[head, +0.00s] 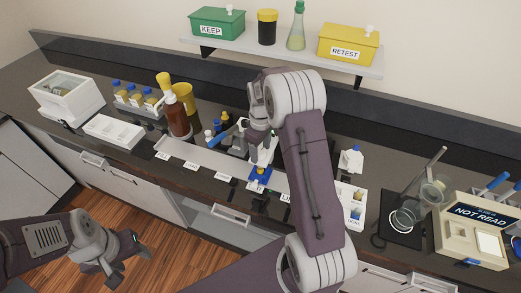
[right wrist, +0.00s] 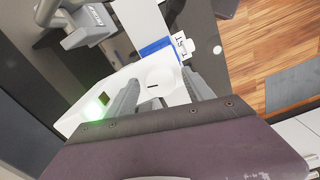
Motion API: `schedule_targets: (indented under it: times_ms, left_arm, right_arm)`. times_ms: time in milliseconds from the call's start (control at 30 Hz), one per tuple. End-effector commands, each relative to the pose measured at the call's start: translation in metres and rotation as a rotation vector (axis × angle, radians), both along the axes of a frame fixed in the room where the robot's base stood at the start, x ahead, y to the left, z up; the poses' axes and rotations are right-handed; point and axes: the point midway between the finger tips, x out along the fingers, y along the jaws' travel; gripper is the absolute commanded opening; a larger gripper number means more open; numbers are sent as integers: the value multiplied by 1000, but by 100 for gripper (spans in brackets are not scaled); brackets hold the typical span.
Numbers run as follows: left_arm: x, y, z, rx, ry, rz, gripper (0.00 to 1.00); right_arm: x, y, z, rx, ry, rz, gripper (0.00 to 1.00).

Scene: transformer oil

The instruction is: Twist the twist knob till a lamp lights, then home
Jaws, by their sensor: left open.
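In the right wrist view, the twist knob (right wrist: 160,77) is a white disc with a short dark mark, set on a white device (right wrist: 75,118). A lamp (right wrist: 94,108) at the device's left glows green, beside a small dark square. My right gripper (right wrist: 161,78) has its fingers apart on either side of the knob; a narrow gap seems to show beside them. In the head view my right gripper (head: 262,148) is over the middle of the bench and mostly hides the device. My left gripper (head: 122,262) is open and empty, low at the left, away from the bench.
A blue piece (head: 260,174) with a label stands in front of the device. Bottles and a yellow cup (head: 184,93) stand to its left. A tester reading NOT READ (head: 470,240) stands at the right. A shelf (head: 285,58) with boxes and flasks hangs above.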

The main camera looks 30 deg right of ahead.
Motion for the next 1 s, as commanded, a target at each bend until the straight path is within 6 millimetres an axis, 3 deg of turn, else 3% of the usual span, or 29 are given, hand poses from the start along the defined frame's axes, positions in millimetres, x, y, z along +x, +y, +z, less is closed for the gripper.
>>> schedule_targets:
  times_ms: [233, 600, 1000]
  left_arm:
    - [0, 0, -4, 0, 0, 0, 54]
    - [0, 0, -13, 0, 0, 0, 54]
    - [0, 0, -13, 0, 0, 0, 54]
  right_arm:
    - [0, 0, 9, 0, -1, 1, 61]
    - [0, 0, 82, -1, -3, 0, 61]
    - [-1, 0, 91, 0, 0, 0, 61]
